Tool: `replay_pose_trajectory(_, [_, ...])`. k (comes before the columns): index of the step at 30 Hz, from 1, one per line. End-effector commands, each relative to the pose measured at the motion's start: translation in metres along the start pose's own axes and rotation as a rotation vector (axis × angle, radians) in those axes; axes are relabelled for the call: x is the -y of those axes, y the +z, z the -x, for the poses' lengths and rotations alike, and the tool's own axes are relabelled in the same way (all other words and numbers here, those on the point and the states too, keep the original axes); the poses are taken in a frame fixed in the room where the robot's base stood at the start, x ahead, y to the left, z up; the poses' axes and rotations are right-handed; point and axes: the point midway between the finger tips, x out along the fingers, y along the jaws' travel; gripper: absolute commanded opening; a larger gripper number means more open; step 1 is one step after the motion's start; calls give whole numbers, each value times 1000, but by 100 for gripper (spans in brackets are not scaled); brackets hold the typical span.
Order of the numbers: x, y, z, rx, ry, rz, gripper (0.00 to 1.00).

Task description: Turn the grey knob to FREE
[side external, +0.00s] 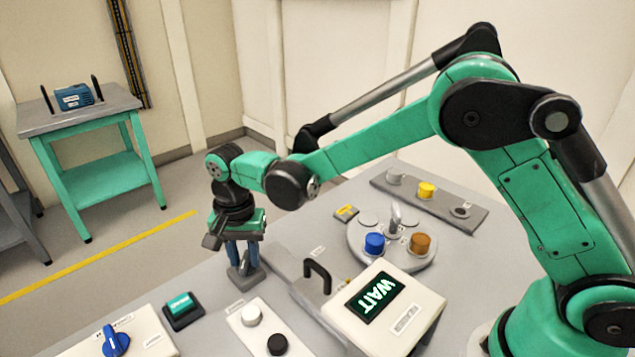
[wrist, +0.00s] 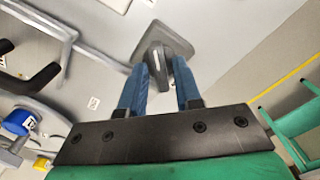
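The grey knob (wrist: 157,57) stands on a square grey base (wrist: 178,36) in the wrist view. In the side view its base (side external: 246,283) sits on the bench directly below my gripper (side external: 243,260). My gripper points down, and its two blue fingers straddle the knob's upright grip, one on each side. In the wrist view my gripper (wrist: 160,66) has its fingers apart, with a narrow gap beside the grip; I see no clear clamping. No FREE mark is readable, and the fingers partly hide the knob.
A black handle (side external: 317,272) stands close to the right of the knob. Farther right are a WAIT display (side external: 376,293) and a round plate (side external: 362,252) with blue and orange pieces. A blue knob (side external: 116,340) and a green switch (side external: 181,306) are in front.

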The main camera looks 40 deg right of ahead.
Motion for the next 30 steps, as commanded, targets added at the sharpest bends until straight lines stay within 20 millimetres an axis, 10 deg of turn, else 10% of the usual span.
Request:
replay_pose_trajectory(3, [0,0,0,0,0,0,0])
replay_pose_trajectory(30, [0,0,1,0,0,402,0])
